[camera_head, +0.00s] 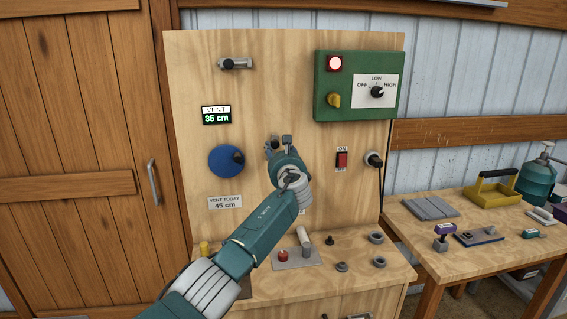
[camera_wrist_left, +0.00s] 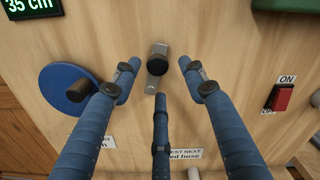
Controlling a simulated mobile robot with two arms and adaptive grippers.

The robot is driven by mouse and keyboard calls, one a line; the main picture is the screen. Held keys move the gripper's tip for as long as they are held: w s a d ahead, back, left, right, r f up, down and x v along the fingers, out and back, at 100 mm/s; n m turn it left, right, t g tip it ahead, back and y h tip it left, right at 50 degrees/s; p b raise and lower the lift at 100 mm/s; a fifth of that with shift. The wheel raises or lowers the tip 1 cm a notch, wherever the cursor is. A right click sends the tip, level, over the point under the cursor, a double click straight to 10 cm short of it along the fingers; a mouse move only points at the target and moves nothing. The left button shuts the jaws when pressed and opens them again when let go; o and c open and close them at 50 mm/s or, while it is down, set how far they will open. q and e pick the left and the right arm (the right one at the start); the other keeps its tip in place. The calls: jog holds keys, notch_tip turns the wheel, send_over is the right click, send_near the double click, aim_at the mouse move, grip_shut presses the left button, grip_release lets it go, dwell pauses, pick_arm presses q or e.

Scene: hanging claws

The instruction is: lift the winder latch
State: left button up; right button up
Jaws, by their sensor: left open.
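A small grey metal latch with a black knob (camera_wrist_left: 158,62) is on the wooden panel, to the right of the blue winder disc (camera_wrist_left: 68,98). The disc, with its dark knob, also shows in the head view (camera_head: 222,161). My left gripper (camera_head: 278,146) is in front of the panel and hides the latch in the head view. In the wrist view the left gripper (camera_wrist_left: 157,77) is open, its two upper fingers either side of the latch and its third finger below. I cannot tell whether any finger touches it. My right gripper is not in view.
A horizontal metal bolt (camera_head: 236,63) is high on the panel. A display (camera_head: 216,115) reads 35 cm. A red switch (camera_head: 342,160) and a green control box (camera_head: 330,100) are to the right. A shelf (camera_head: 390,285) with small parts juts out below.

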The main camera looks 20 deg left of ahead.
pick_arm(q)
jog(key=v, duration=0.9)
jog(key=shift+s+d, duration=0.2)
jog(key=shift+d, duration=0.05)
jog(key=shift+f, duration=0.1)
